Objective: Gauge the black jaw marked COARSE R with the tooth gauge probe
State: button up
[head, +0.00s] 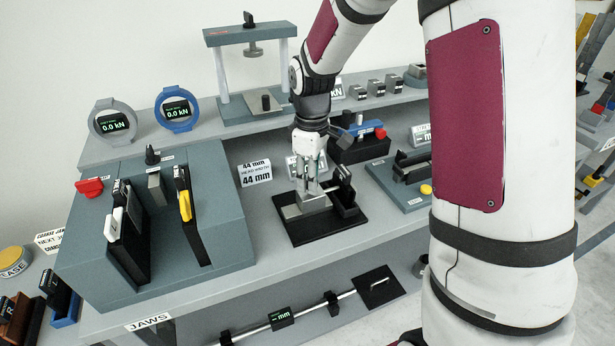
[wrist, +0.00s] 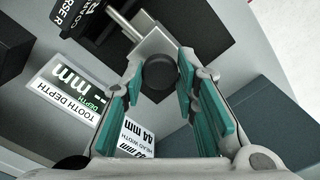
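The tooth gauge is a grey metal block (head: 306,205) on a black base plate (head: 325,231). In the wrist view its probe slide (wrist: 160,44) carries a round black knob (wrist: 159,73), with a thin rod reaching toward the jaw. The black jaw (head: 343,187) stands at the right of the plate; its lettering, partly cut off, ends in "RSE R" in the wrist view (wrist: 82,22). My gripper (head: 312,193) points down over the block. Its teal-padded fingers (wrist: 160,82) are apart, one either side of the knob, with small gaps showing.
The "TOOTH DEPTH" sign (wrist: 62,88) shows dashes before mm. A "44 mm" sign (head: 255,173) stands left of the gauge. A grey-blue fixture (head: 215,170) with white and yellow handles is farther left. A black fixture with a blue and red part (head: 362,142) stands behind.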

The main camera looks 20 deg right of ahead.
jog(key=o, duration=0.3)
jog(key=shift+o, duration=0.2)
jog(key=shift+r, duration=0.1)
notch_tip(320, 180, up, 12)
dwell(1.2)
jog(key=s+a+r+m+t, duration=0.2)
jog(key=s+r+m, duration=0.4)
jog(key=s, duration=0.8)
jog(key=s+a+m+t, duration=0.1)
jog(key=s+m+t, duration=0.1)
jog(key=s, duration=0.9)
jog(key=shift+s+f+m, duration=0.3)
jog(key=shift+f+m, duration=0.15)
jog(key=shift+m, duration=0.05)
